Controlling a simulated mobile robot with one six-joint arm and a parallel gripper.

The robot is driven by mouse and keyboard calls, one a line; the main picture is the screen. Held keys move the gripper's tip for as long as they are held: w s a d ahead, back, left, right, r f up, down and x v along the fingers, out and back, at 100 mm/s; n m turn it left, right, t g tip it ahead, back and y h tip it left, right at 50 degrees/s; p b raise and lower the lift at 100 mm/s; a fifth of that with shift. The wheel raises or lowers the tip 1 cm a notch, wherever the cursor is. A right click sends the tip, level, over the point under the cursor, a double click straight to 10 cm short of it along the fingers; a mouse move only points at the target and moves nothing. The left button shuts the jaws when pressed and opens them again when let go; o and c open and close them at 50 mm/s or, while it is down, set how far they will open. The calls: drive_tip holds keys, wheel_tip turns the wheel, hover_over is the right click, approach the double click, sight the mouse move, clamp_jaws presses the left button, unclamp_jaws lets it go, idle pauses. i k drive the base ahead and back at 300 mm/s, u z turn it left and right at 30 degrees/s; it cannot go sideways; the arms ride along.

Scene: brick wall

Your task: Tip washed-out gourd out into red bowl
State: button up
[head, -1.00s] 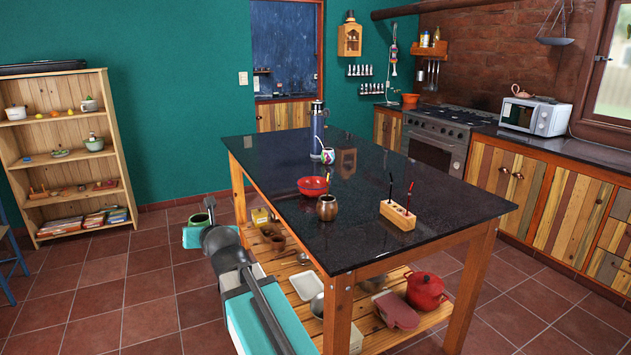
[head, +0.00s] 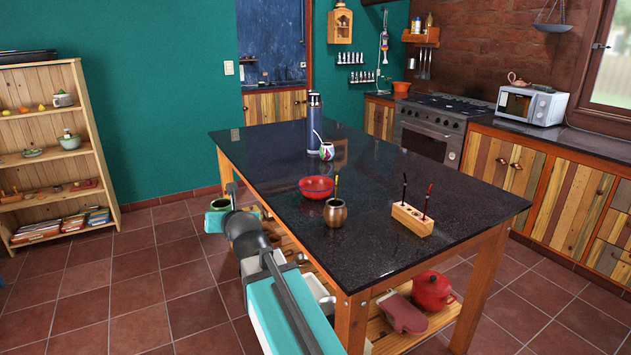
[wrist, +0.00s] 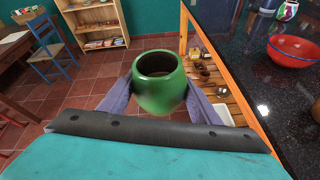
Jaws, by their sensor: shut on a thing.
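The green gourd (wrist: 159,92) is upright in my gripper (wrist: 160,100), its round mouth facing up and its inside dark. One finger presses on each side of it. In the head view the gourd (head: 221,204) and my gripper (head: 215,220) are just left of the table, below the level of its top. The red bowl (head: 316,187) stands on the dark tabletop near its left edge, to the right of the gourd and apart from it. The bowl also shows at the right of the wrist view (wrist: 293,50). What is inside the gourd cannot be told.
The dark tabletop (head: 400,200) has its left edge between my gripper and the bowl. A brown gourd with a straw (head: 335,213), a wooden pen block (head: 412,219), a patterned cup (head: 327,151) and a blue flask (head: 314,125) stand on it. Wooden shelves (head: 60,150) stand far left.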

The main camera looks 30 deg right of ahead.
sight(314, 187)
drive_tip(key=i, duration=1.2)
drive_tip(key=u, duration=0.2)
